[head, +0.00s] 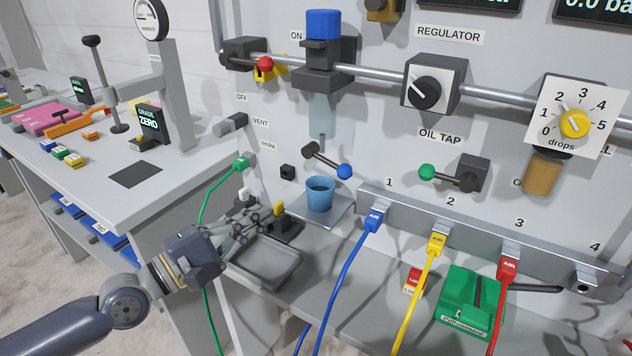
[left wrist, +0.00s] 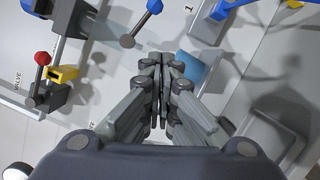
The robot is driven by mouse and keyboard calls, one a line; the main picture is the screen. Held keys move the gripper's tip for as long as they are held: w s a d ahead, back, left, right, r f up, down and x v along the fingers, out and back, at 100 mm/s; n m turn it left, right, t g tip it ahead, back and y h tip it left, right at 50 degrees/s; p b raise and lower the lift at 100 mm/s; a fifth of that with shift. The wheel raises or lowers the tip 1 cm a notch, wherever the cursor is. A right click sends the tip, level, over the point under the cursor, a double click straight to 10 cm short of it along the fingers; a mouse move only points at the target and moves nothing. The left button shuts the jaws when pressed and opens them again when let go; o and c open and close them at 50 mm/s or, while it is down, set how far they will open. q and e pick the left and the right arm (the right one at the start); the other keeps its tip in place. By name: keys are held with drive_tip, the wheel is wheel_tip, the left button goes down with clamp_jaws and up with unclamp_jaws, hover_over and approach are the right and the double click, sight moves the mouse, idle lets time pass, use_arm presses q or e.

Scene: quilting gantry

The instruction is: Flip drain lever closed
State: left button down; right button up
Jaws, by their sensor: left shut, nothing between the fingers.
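A lever with a dark arm and a blue knob (head: 344,171) is mounted on the grey panel below the clear filter bowl (head: 322,115). I take it for the drain lever; no label for it is readable. Its arm slopes down to the right in the head view. The lever also shows at the top of the left wrist view (left wrist: 140,24). A blue cup (head: 320,196) stands under it on a small shelf. My left gripper (head: 272,216) is shut and empty, below and left of the lever, apart from it. In the left wrist view its fingers (left wrist: 166,72) partly hide the cup.
A red-knobbed valve lever (head: 265,64) is on the pipe above. The green-knobbed oil tap lever (head: 428,172) is to the right. Blue, yellow and red hoses hang from the manifold (head: 480,232). A grey tray (head: 262,262) lies close to my left gripper.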

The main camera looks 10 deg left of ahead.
sight(329, 162)
use_arm(q)
drive_tip(key=s+d+r+p+x, duration=0.1)
drive_tip(key=d+r+p+x, duration=0.1)
drive_tip(key=p+x, duration=0.7)
drive_tip(key=x, duration=0.3)
drive_tip(key=shift+d, duration=0.2)
drive_tip(key=shift+n, duration=0.3)
drive_tip(key=n, duration=0.1)
drive_tip(key=r+n+t, duration=0.1)
drive_tip(key=n, duration=0.1)
drive_tip(key=shift+s+d+r+n+p, duration=0.1)
drive_tip(key=shift+d+r+n+p, duration=0.05)
drive_tip(key=shift+d+n+p, duration=0.2)
